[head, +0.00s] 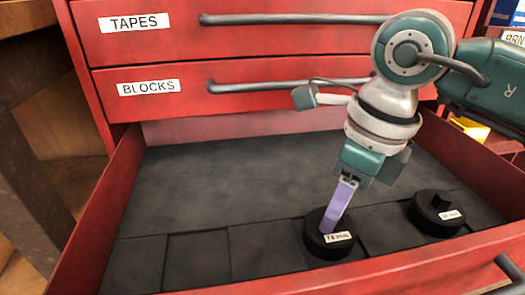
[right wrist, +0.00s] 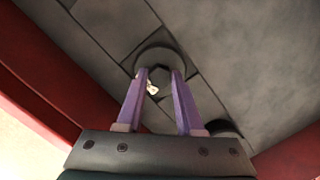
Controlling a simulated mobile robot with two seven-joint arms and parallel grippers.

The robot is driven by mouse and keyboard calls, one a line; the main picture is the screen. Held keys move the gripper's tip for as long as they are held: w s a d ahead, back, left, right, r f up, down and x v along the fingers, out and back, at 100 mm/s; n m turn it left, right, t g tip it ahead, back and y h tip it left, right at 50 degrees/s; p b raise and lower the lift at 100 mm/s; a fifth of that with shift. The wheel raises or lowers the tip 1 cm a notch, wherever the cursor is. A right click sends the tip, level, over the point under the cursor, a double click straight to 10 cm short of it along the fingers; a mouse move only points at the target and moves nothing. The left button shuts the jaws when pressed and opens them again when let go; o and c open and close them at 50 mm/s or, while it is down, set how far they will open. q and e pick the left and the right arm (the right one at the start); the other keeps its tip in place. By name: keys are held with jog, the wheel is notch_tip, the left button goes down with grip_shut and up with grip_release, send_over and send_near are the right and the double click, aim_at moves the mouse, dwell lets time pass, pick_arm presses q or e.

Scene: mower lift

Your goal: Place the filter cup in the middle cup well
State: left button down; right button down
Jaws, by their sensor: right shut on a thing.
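A black round cup (head: 318,243) with a white label reading about "74 mm" is in the open red drawer, over the front row of dark square wells. My right gripper (head: 328,228) reaches down from the upper right, with purple fingers shut on this cup's upper part. In the right wrist view the cup (right wrist: 158,54) shows between and beyond the two fingertips (right wrist: 160,74). I cannot tell whether its base is seated in a well or just above. A second black cup (head: 423,213) with a knob and a label sits to the right. My left gripper is not in view.
The drawer's red front wall (head: 400,268) runs close in front of the cups. Wells to the left, such as this one (head: 197,262), look empty. The drawer floor behind (head: 240,165) is clear. Closed drawers labelled TAPES (head: 134,23) and BLOCKS (head: 149,87) stand above.

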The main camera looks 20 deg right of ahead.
aim_at(345, 231)
jog(key=c, duration=0.5)
grip_release()
jog(key=shift+f, duration=0.15)
jog(key=shift+c, duration=0.2)
jog(key=shift+r+p, duration=0.3)
jog(key=shift+r, duration=0.1)
notch_tip(345, 231, up, 12)
jog(key=s+d+p, duration=0.1)
jog(key=p, duration=0.3)
jog(key=shift+s+f+p, duration=0.25)
jog(key=shift+s+p, duration=0.05)
